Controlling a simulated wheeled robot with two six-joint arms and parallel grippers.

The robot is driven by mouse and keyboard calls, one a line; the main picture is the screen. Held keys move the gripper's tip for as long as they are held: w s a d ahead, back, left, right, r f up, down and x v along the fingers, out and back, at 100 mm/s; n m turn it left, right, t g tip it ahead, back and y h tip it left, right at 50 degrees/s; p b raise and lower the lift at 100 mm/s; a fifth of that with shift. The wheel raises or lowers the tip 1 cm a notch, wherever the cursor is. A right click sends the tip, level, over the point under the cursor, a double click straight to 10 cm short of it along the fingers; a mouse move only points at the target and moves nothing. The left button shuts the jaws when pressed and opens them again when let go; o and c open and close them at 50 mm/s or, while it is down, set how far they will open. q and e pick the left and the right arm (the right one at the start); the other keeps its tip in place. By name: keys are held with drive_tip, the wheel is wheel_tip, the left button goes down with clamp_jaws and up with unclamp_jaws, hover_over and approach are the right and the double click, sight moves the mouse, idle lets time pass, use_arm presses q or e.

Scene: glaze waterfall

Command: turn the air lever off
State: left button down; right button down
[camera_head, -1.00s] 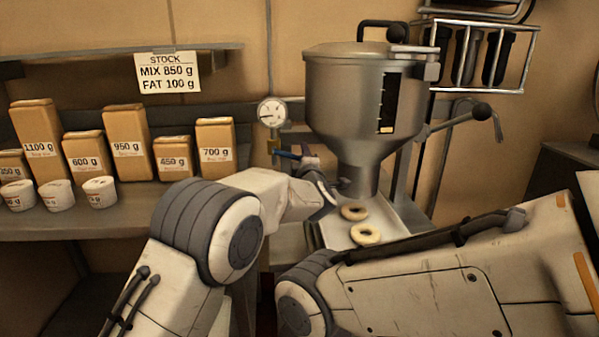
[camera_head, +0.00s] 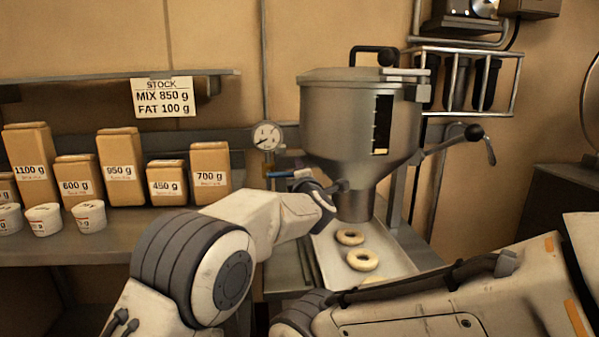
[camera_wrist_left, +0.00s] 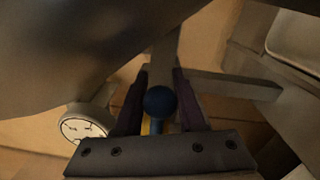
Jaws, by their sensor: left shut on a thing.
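The air lever has a blue handle (camera_head: 280,174) that sticks out leftward just below the round pressure gauge (camera_head: 267,136), beside the steel hopper. My left gripper (camera_head: 298,180) is at the lever, in front of the hopper's lower cone. In the left wrist view the lever's round blue end (camera_wrist_left: 159,102) sits between the two dark fingers of my left gripper (camera_wrist_left: 158,112), which is shut on it. The gauge also shows in the left wrist view (camera_wrist_left: 86,125). My right arm crosses the lower right of the head view; its gripper is out of sight.
The steel hopper (camera_head: 342,125) stands close to my left gripper. Below it, pale dough rings (camera_head: 361,260) lie on a tray (camera_head: 325,246). Several bags (camera_head: 119,172) and white tubs (camera_head: 89,216) stand on the left shelf. A black-knobbed lever (camera_head: 473,133) juts from the hopper's right.

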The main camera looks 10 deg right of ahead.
use_arm(q)
drive_tip(key=shift+r, duration=0.1)
drive_tip(key=c, duration=0.5)
unclamp_jaws()
drive_tip(key=s+b, duration=0.1)
drive_tip(key=s, duration=0.9)
drive_tip(key=shift+s+a+f, duration=0.2)
drive_tip(key=shift+a+f, duration=0.05)
drive_tip(key=shift+a, duration=0.2)
